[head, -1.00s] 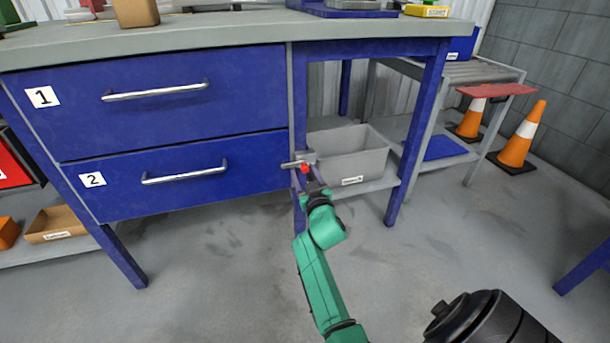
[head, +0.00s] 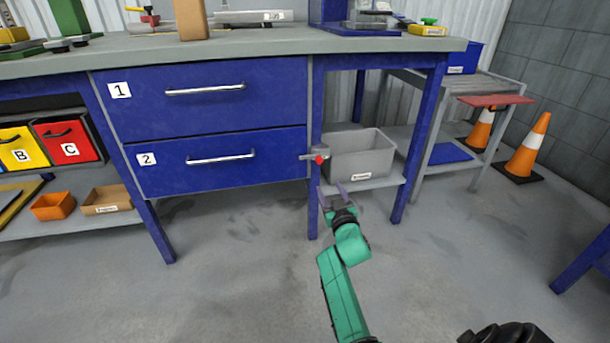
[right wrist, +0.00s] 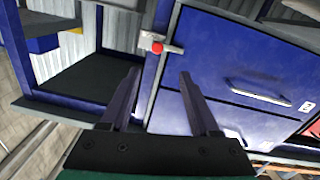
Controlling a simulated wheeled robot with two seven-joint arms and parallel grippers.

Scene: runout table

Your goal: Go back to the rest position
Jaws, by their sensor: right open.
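My right gripper (head: 333,193) is open and empty in front of the blue bench's right leg, below a small metal latch with a red knob (head: 319,160). In the right wrist view the two fingers of the right gripper (right wrist: 165,95) stand apart with nothing between them. The red knob shows beyond them in that view (right wrist: 157,47). Drawer 1 (head: 210,105) and drawer 2 (head: 225,175) are closed. My left gripper is not in view.
A grey bin (head: 360,160) stands on the shelf right of the drawers. Orange cones (head: 527,148) and a side table (head: 470,90) stand at the right. Coloured bins, including red bin C (head: 68,143), are at the left. The floor (head: 240,270) in front is clear.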

